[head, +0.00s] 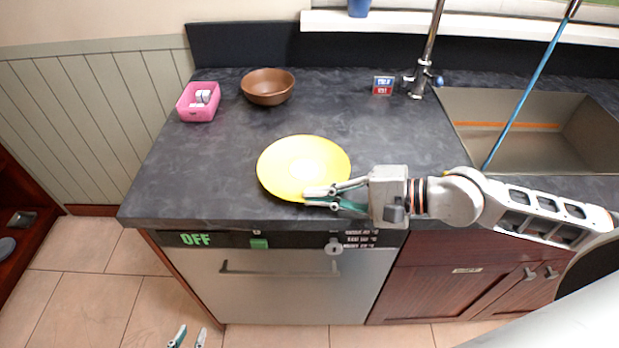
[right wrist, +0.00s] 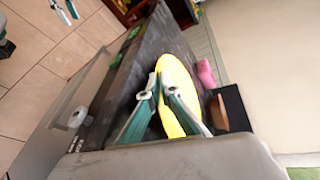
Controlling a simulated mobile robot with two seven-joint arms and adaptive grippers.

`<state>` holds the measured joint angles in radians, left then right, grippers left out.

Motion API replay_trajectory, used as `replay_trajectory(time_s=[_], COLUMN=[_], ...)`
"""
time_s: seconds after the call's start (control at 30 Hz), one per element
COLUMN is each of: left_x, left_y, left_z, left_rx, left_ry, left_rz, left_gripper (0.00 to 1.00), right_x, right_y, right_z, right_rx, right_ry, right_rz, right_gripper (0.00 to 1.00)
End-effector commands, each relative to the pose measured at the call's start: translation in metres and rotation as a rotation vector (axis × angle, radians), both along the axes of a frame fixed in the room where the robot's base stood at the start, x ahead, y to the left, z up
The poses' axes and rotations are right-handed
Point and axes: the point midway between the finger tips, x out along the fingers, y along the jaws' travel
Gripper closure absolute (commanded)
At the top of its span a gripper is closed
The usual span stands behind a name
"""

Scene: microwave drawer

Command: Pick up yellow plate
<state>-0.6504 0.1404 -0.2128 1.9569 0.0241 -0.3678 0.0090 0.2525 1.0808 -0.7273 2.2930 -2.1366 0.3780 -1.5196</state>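The yellow plate (head: 300,162) lies on the dark countertop near its front edge, above the drawer appliance. My right gripper (head: 306,198) reaches in from the right at the plate's front-right rim. Its fingers are apart, with one finger over the plate. In the right wrist view the plate (right wrist: 178,75) shows between and beyond the open fingers (right wrist: 159,92). Whether the fingers touch the rim I cannot tell. My left gripper (head: 190,335) is low over the floor at the bottom edge of the head view, open and empty.
A brown bowl (head: 268,86) and a pink container (head: 198,102) stand at the back left of the counter (head: 400,135). A small box (head: 382,86), a faucet (head: 425,70) and a sink (head: 535,120) are on the right. The drawer front (head: 280,290) is shut.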

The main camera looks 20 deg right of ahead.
Motion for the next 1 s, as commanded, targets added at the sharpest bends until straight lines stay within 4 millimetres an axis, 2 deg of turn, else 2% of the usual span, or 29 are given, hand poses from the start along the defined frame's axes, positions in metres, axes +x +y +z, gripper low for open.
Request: replay_trajectory(time_s=[0.17,0.37,0.47,0.8,1.0], left_x=[0.001,0.003,0.004,0.004,0.003], left_y=[0.000,-0.001,-0.001,-0.001,0.000], left_z=[0.003,0.008,0.009,0.008,0.007], left_rx=[-0.001,-0.002,-0.003,-0.003,-0.001], left_ry=[-0.005,-0.010,-0.012,-0.011,-0.008], left_rz=[0.000,0.001,0.000,0.002,0.001], left_gripper=[0.75,0.75,0.75,0.75,0.75], right_x=[0.000,0.000,0.001,0.000,0.000], right_y=[0.000,0.000,0.000,0.000,0.000], right_z=[0.005,0.029,0.051,0.146,0.182], right_rx=[-0.001,-0.001,-0.001,-0.001,0.000], right_ry=[0.001,-0.003,-0.006,-0.009,-0.005], right_rz=[0.000,0.001,0.001,0.001,0.000], right_gripper=[1.00,1.00,1.00,1.00,1.00])
